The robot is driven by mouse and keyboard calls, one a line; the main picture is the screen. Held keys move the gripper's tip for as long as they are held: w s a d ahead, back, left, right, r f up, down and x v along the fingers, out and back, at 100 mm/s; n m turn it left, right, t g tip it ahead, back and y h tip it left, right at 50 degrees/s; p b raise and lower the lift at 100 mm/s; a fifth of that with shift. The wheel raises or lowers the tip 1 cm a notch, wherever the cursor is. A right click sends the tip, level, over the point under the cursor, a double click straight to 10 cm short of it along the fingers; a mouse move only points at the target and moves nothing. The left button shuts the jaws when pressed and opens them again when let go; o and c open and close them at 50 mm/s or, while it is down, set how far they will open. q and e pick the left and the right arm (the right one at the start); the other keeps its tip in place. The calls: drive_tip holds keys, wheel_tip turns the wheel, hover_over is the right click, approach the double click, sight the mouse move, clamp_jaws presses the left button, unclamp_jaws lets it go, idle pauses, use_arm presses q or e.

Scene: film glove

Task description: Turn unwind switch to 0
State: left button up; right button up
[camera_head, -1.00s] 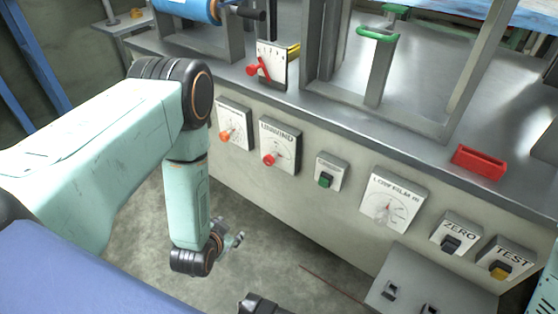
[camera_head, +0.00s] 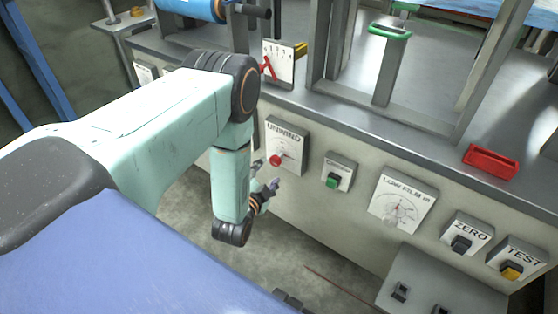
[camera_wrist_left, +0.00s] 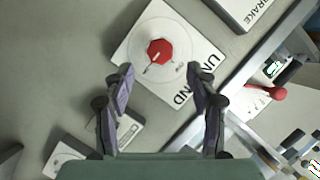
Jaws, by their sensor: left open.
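The unwind switch is a white dial plate (camera_head: 290,137) on the grey machine front, with a red knob (camera_head: 275,160). In the left wrist view its plate (camera_wrist_left: 196,51) appears rotated, with the red knob (camera_wrist_left: 160,52) and a pale pointer line directed to the lower left; the scale numbers are too small to read. My left gripper (camera_head: 265,174) is open just in front of the switch. In the left wrist view the gripper's two fingers (camera_wrist_left: 160,74) are apart, with the knob just beyond and between their tips and nothing held. My right gripper is not in view.
A green-button box (camera_head: 332,181) stands right of the switch, then a low-film dial (camera_head: 402,201), ZERO (camera_head: 467,235) and TEST (camera_head: 516,258) boxes. A red-lever dial (camera_head: 279,62) stands on the ledge above. A brake plate (camera_wrist_left: 247,10) lies beside the switch.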

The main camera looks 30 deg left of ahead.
sight(274, 163)
use_arm(q)
drive_tip(key=b+x, duration=0.3)
drive_tip(key=x, duration=0.3)
drive_tip(key=shift+a+f, duration=0.1)
drive_tip(key=shift+a, duration=0.05)
drive_tip(key=shift+x, duration=0.85)
drive_tip(key=shift+c, duration=0.2)
drive_tip(key=c, duration=1.1)
drive_tip(key=shift+c, duration=0.2)
